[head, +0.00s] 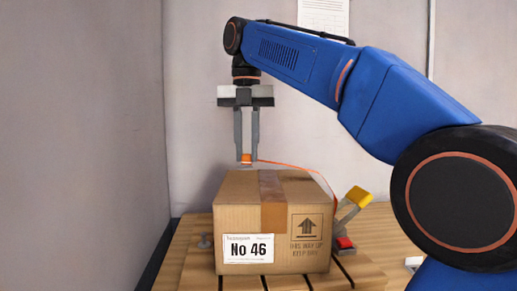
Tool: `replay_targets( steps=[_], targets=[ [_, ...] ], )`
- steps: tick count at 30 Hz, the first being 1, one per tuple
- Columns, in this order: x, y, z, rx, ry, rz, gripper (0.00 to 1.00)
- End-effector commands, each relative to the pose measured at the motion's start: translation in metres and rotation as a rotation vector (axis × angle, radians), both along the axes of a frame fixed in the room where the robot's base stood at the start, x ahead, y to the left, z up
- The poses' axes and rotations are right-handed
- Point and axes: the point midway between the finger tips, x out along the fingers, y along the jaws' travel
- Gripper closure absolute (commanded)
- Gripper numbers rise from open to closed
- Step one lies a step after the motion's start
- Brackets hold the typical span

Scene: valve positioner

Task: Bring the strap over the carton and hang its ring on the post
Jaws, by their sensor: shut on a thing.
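The carton (228,205) stands upright on the slatted pallet. It has brown tape down its top and front, and a "No 46" label. My gripper (246,158) is above the back left part of the carton's top, pointing down. Its fingers are shut on a small orange piece at the strap's end. The orange strap (290,166) runs from the fingers to the right, then down the carton's right side. The ring cannot be made out at this size. A small grey post (205,241) shows beside the carton's left side, low on the pallet.
A lever with a yellow end (358,197) and a red part (344,243) stands right of the carton. The slatted pallet (195,272) rests on a wooden table (385,232). A grey wall is close on the left. The air above the carton's left side is clear.

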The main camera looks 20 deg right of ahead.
Motion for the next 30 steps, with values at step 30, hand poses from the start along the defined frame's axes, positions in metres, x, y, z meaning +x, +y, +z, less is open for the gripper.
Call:
replay_targets(
  steps=[30],
  targets=[
    [0.019,0.096,0.0,0.0,0.0,0.003,1.0]
  ],
)
